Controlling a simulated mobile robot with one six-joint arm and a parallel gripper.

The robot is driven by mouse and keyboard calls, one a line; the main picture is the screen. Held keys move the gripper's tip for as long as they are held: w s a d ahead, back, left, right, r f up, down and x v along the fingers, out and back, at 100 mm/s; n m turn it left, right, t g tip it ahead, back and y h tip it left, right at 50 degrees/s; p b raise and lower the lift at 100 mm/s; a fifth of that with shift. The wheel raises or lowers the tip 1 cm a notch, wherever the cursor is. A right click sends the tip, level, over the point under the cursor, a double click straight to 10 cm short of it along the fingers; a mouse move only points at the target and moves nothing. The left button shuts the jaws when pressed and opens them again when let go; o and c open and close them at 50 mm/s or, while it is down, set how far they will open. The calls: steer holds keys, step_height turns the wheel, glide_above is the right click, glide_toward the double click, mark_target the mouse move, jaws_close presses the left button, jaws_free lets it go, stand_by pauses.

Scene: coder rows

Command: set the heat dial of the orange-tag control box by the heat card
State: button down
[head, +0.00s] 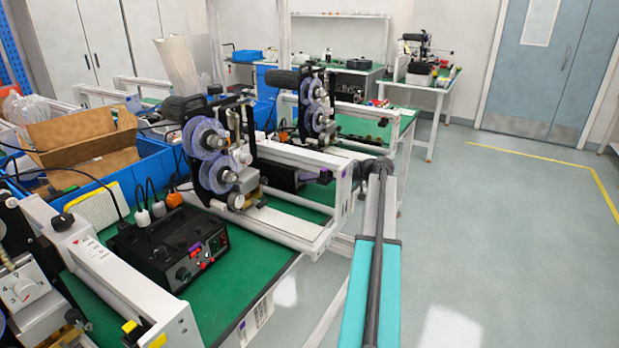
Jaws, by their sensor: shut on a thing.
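A black control box (165,242) with knobs and a red light on its front stands on the green bench top, left of centre. A small purple patch (195,247) shows on its front. An orange piece (174,199) sits behind its top edge, beside cable plugs; I cannot tell whether it is a tag. A second dark box (280,175) is partly hidden under a white frame farther back. I cannot make out a heat card. A white numbered dial (22,288) shows at the lower left. My gripper is not in view; only my teal and grey arm shows.
Coder machines with reels (210,150) stand along the bench (240,290) on white frames. A blue crate (75,190) with cardboard lies at the left. Open floor (500,230) lies right of my arm, with a yellow line and a blue door (545,70) beyond.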

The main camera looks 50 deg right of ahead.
steer(key=shift+d+m+y+p, duration=0.2)
steer(key=shift+m+y+p, duration=0.2)
steer(key=shift+m, duration=0.4)
steer(key=c, duration=1.8)
jaws_free()
steer(key=shift+a, duration=0.1)
steer(key=b+v, duration=0.1)
steer(key=v, duration=1.2)
steer(key=shift+s+d, duration=0.2)
steer(key=shift+s, duration=0.2)
steer(key=shift+f, duration=0.1)
